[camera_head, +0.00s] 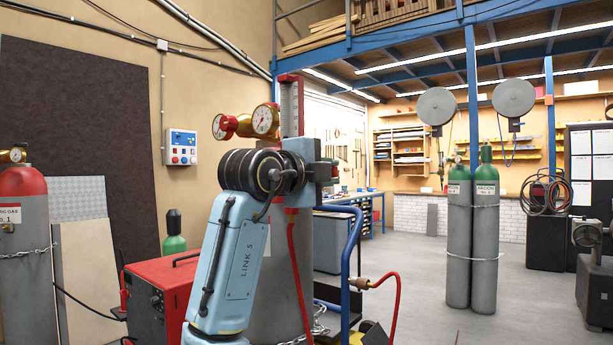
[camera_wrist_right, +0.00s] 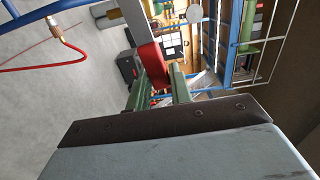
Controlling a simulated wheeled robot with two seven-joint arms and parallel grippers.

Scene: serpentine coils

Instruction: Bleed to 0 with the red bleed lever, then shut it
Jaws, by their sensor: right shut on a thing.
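In the head view the lever is hidden behind my arm. My left gripper is not in view.
A blue cart handle (camera_head: 357,240) and a red hose (camera_head: 396,290) are close right of my arm. A red machine (camera_head: 160,295) stands at the left, and a red-topped cylinder (camera_head: 25,250) at far left. Green-topped cylinders (camera_head: 485,220) stand at the right.

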